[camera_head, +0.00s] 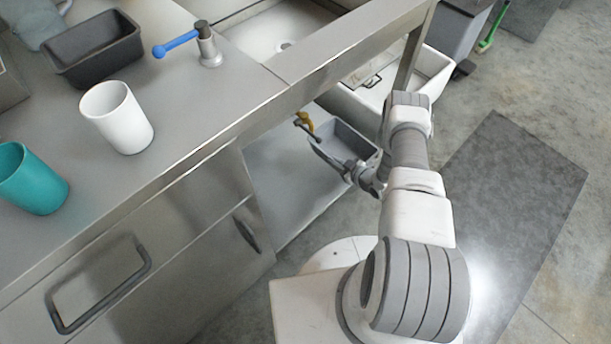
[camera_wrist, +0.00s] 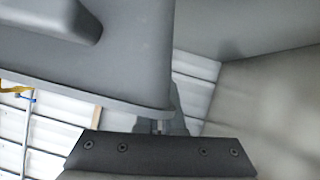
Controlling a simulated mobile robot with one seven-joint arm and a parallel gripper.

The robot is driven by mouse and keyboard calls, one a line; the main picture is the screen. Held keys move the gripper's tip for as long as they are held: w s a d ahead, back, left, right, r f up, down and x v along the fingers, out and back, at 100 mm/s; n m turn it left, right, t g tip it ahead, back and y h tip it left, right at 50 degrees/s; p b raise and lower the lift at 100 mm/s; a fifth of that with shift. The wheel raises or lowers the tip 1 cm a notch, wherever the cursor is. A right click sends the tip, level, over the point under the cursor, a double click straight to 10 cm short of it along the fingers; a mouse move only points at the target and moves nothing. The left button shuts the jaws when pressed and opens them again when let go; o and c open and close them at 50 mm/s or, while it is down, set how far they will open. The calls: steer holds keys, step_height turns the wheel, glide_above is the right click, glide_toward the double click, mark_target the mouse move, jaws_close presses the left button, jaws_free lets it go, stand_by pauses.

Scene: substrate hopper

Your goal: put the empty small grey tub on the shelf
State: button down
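A small grey tub (camera_head: 352,140) is under the counter in the head view, at the lower shelf (camera_head: 285,185). What shows of its inside looks empty. My gripper (camera_head: 352,168) is at its near side, partly hidden by my wrist. In the wrist view the tub (camera_wrist: 135,60) fills the upper left, very close. The fingers (camera_wrist: 162,122) are close together at its rim and appear shut on it. I cannot tell whether the tub rests on the shelf or hangs just above it.
The steel counter (camera_head: 205,110) overhangs the shelf. On it are a dark grey tub (camera_head: 95,48), a white cup (camera_head: 117,118), a teal cup (camera_head: 32,180) and a blue-handled tap (camera_head: 205,45). A yellow-handled valve (camera_head: 304,122) is beside the small tub. A white bin (camera_head: 430,75) stands behind.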

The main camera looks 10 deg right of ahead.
steer(key=shift+s, duration=0.3)
steer(key=shift+w+a+f+b, duration=0.5)
steer(key=shift+a+f+b, duration=0.5)
steer(key=shift+a+f, duration=0.85)
steer(key=shift+w+a+f+b, duration=0.45)
steer(key=shift+a+f+b, duration=0.6)
steer(key=shift+a+f, duration=0.8)
steer(key=shift+w+a+f+b, duration=0.5)
steer(key=shift+a+f+b, duration=0.5)
steer(key=shift+a+f, duration=0.8)
steer(key=shift+a, duration=0.1)
steer(key=shift+f, duration=0.1)
steer(key=c, duration=1)
jaws_free()
steer(key=shift+c, duration=0.2)
